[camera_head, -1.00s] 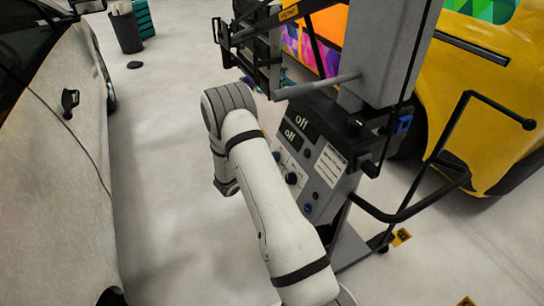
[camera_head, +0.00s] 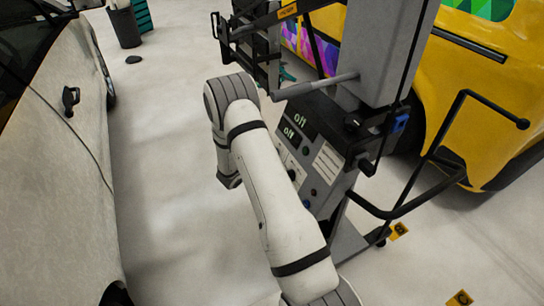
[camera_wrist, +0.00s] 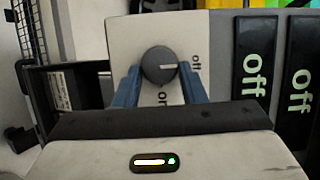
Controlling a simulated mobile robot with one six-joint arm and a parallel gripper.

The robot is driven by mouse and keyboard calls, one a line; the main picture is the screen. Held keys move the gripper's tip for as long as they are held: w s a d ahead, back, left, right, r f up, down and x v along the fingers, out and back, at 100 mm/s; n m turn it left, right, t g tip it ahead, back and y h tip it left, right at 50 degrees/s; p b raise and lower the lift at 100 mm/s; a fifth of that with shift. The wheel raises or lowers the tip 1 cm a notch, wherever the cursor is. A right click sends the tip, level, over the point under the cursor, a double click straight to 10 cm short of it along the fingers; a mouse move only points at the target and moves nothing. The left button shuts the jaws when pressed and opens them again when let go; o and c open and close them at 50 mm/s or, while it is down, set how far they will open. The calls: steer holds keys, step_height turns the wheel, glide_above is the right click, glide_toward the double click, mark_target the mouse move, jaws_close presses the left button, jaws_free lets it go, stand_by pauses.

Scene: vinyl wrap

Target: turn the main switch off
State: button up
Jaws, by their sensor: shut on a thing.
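The main switch is a dark round knob (camera_wrist: 159,64) on a light plate in the wrist view. Its white mark points right, toward the printed "off"; "on" is printed below the knob. My gripper (camera_wrist: 160,72) has its two blue fingers on either side of the knob and is shut on it. In the head view, my arm hides the gripper and its contact with the switch. The control panel (camera_head: 324,162) stands right of my arm.
Two dark displays reading "off" (camera_wrist: 254,68) sit right of the switch. A pale car (camera_head: 60,150) stands at the left and a yellow vehicle (camera_head: 455,100) at the right. A black bar handle (camera_head: 430,195) juts out right of the panel. Floor between car and panel is clear.

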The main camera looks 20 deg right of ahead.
steer(key=o, duration=1)
steer(key=v, duration=0.7)
steer(key=shift+a+b, duration=0.35)
steer(key=shift+b, duration=0.1)
steer(key=shift+s+r, duration=0.1)
